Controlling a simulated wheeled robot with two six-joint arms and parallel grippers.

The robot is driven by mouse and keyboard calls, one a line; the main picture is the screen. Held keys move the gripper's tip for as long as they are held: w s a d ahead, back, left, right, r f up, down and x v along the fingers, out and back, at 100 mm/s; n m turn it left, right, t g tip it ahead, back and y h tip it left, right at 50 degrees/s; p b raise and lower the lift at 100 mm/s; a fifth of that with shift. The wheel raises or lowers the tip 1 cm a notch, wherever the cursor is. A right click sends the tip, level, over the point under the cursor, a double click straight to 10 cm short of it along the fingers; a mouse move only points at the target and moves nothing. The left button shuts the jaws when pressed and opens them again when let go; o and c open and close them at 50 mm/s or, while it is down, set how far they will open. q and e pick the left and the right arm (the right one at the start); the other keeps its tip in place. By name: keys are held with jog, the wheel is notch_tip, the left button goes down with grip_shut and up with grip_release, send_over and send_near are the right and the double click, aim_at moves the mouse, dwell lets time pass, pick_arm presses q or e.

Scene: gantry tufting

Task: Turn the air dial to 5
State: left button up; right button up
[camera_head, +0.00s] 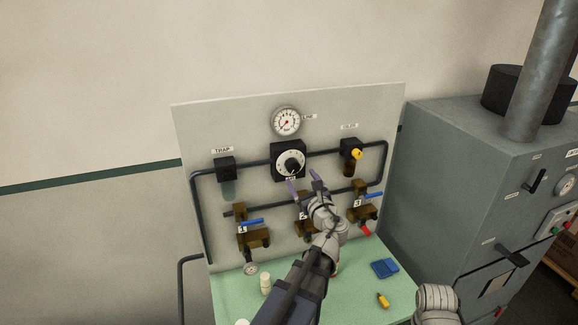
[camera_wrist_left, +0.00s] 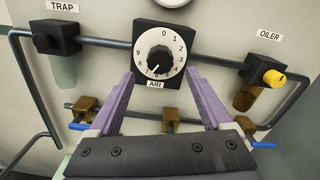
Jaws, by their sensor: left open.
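The air dial is a black square plate with a white numbered face and a black knob (camera_head: 291,164), on the upright panel below the round gauge. In the left wrist view the air dial (camera_wrist_left: 158,56) is ahead, above an AIR label; its white mark points down and slightly left, near the 6 or 7, but the exact number is hard to read. My left gripper (camera_head: 303,178) is open and empty, just below and in front of the dial. Its purple fingers (camera_wrist_left: 160,78) are spread to either side of the dial's lower part, apart from it.
The trap (camera_head: 225,170) is left of the dial and the oiler (camera_head: 351,150) right, joined by dark pipes. Brass valves with blue handles (camera_head: 250,223) sit below. The green bench (camera_head: 350,287) holds a blue item (camera_head: 384,268) and small bottles. A grey cabinet (camera_head: 445,165) stands right.

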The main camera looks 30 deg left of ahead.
aim_at(294, 168)
pick_arm(q)
jog(key=shift+x, duration=3.9)
jog(key=shift+f, duration=0.1)
grip_shut()
